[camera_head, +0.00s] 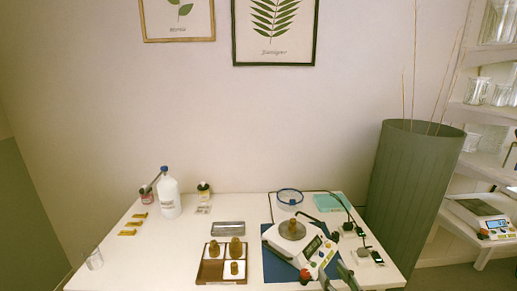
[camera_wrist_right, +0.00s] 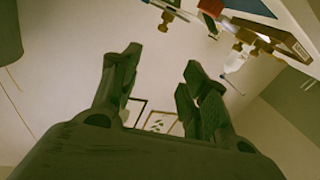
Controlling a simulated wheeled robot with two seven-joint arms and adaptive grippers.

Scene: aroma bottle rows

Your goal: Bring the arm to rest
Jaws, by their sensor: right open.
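My right gripper (camera_head: 336,277) shows at the front edge of the table, just in front of the white scale (camera_head: 318,254). In the right wrist view the right gripper (camera_wrist_right: 160,76) is open, with nothing between its fingers. Its camera looks past the fingers toward the wall and framed pictures. My left gripper is in neither view. Several similar brown pieces stand in the wooden tray (camera_head: 207,270) left of the scale.
The white table (camera_head: 150,265) carries a white bottle (camera_head: 169,196), a grey metal tray (camera_head: 228,228), a glass bowl (camera_head: 290,198) and a glass (camera_head: 94,259). Small dark devices (camera_head: 370,256) lie at the right. A tall green planter (camera_head: 412,190) stands beyond the right edge. The left front is mostly clear.

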